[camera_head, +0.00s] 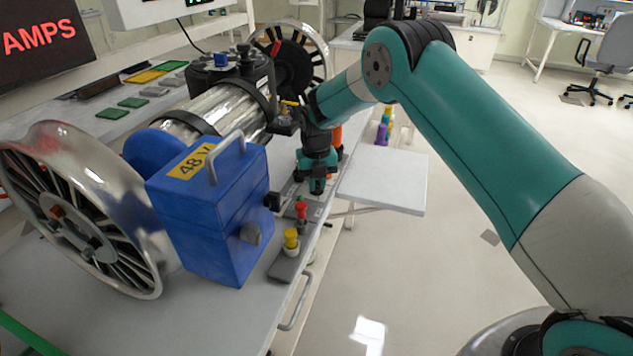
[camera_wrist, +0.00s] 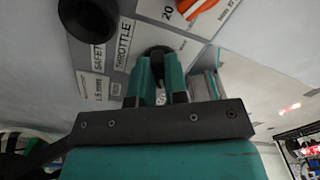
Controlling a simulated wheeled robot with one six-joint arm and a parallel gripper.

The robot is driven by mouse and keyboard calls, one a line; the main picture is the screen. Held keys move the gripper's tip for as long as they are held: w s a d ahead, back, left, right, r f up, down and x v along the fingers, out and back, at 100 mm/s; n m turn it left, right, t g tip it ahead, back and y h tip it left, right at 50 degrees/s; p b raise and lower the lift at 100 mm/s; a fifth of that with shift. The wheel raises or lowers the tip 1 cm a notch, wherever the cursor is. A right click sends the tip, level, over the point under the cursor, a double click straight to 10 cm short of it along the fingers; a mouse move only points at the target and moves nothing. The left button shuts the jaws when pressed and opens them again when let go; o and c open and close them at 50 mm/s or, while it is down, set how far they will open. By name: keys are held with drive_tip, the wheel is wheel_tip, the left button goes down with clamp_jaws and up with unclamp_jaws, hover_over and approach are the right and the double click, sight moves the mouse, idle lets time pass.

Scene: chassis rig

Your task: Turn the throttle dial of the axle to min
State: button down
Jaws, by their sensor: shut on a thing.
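The axle assembly (camera_head: 215,118) lies along the bench, with a large metal wheel at the near end and another at the far end. My gripper (camera_head: 317,184) points down at the strip of controls beside it. In the wrist view, my gripper (camera_wrist: 158,72) has its two teal fingers close together on a black dial (camera_wrist: 155,51), next to the THROTTLE label (camera_wrist: 123,46). The fingers cover part of the dial, so I cannot read its setting. In the head view my gripper hides the dial.
A blue 48 V box (camera_head: 210,220) stands on the bench left of my gripper. Red (camera_head: 301,208) and yellow (camera_head: 291,239) knobs stand in front of it. A black round part (camera_wrist: 88,17) is near the SAFETY label. The floor at right is open.

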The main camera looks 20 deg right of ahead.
drive_tip(key=shift+r, duration=0.1)
drive_tip(key=c, duration=1.1)
unclamp_jaws()
drive_tip(key=shift+c, duration=0.2)
wheel_tip(320, 180, up, 17)
drive_tip(key=shift+r+b, duration=0.2)
drive_tip(key=shift+b, duration=0.1)
